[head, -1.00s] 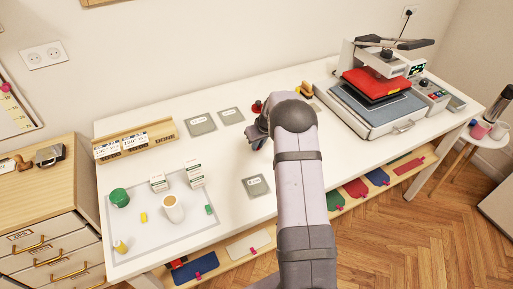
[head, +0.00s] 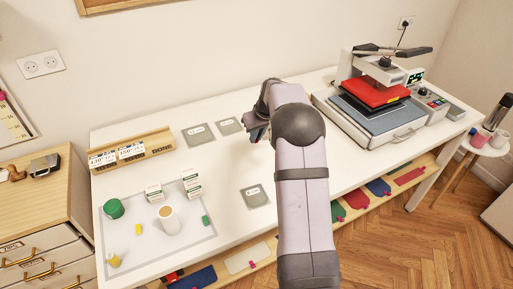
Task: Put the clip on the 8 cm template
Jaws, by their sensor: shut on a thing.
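Three flat grey template cards with small white labels lie on the white table: one at the back left (head: 199,135), one just right of it (head: 230,126), and one nearer the front (head: 255,197). The labels are too small to read, so I cannot tell which is the 8 cm one. My gripper (head: 259,131) is above the table, just right of the back right card. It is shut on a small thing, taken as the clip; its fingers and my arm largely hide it. A little blue shows at the fingertips.
A wooden rack with number cards (head: 131,150) stands at the back left. A pale mat (head: 138,262) bears a cup (head: 169,220), a green jar (head: 114,208) and small boxes. A heat press (head: 372,115) stands at the right. Clear table lies between cards and mat.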

